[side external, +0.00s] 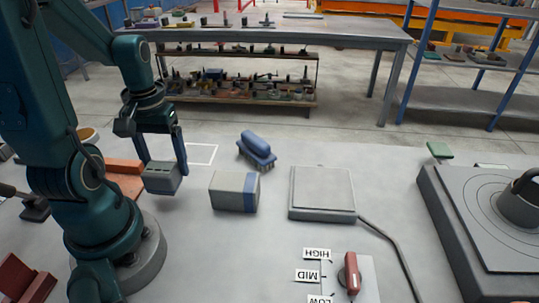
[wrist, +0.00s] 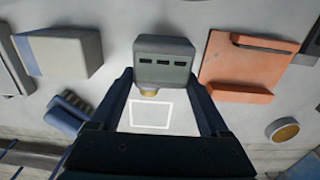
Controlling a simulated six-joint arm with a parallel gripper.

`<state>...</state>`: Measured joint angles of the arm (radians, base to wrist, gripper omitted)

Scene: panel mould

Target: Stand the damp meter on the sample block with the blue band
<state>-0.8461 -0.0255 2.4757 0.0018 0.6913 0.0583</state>
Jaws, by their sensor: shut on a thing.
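The damp meter (side external: 162,179) is a small grey box with a darker panel. In the wrist view the meter (wrist: 163,64) shows a row of dark slots and a yellowish round part at its near edge. My gripper (side external: 164,166) is shut on the meter, with one finger on each side; the wrist view shows both fingers of the gripper (wrist: 166,82). The sample block with the blue band (side external: 229,190) lies on the table just right of the meter, apart from it. In the wrist view the block (wrist: 68,55) is at the upper left.
A blue brush (side external: 257,147) lies behind the block. A grey plate (side external: 322,189) with a cable is to its right. A panel with a red lever (side external: 352,273) is in front. An orange piece (wrist: 248,68) is beside the meter. A white outlined square (wrist: 151,115) on the table is empty.

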